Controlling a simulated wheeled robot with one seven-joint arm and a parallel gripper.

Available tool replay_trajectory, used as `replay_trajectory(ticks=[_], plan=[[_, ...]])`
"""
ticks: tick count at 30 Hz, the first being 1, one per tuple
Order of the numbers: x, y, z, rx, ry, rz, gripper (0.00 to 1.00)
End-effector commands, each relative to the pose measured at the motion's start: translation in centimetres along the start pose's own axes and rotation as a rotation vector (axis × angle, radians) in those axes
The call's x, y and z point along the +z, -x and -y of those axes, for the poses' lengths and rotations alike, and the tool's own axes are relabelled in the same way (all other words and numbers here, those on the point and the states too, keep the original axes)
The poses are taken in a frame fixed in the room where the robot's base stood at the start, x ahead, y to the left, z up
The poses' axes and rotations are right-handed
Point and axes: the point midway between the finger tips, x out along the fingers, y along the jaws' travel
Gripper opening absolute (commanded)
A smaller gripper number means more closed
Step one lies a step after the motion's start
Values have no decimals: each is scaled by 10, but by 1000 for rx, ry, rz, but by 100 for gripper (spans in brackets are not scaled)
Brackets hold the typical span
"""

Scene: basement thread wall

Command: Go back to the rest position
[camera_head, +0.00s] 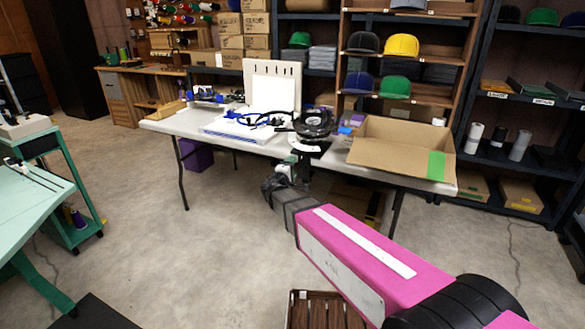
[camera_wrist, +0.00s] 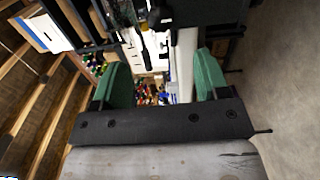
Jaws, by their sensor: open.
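My gripper (camera_wrist: 158,85) shows in the wrist view with its two green fingers spread wide apart. Nothing is between the fingers, so it is open and empty. In the head view my pink arm reaches forward from the lower right toward the front edge of the white table (camera_head: 165,126). The gripper end there is small and partly hidden against the dark things at the table, near its front edge. I cannot tell from this view whether it touches the table.
An open cardboard box (camera_head: 400,150) stands on the table's right, with a black round device (camera_head: 313,122) left of it. A green workbench (camera_head: 30,200) is at the left. Shelves with caps (camera_head: 400,45) stand behind. The concrete floor (camera_head: 150,240) at left-centre is clear.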

Motion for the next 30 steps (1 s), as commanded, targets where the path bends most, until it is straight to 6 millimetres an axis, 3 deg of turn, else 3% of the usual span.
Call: replay_trajectory(ticks=[4, 7, 12, 16, 21, 24, 30], plan=[[15, -4, 4, -29, -18, 32, 68], [44, -9, 14, -90, -58, 98, 68], [119, -16, 44, -264, -168, 273, 68], [179, -10, 71, -427, -272, 424, 68], [246, 13, 106, -661, -427, 610, 68], [276, 32, 124, -803, -526, 706, 68], [316, 77, 147, -1087, -742, 852, 68]])
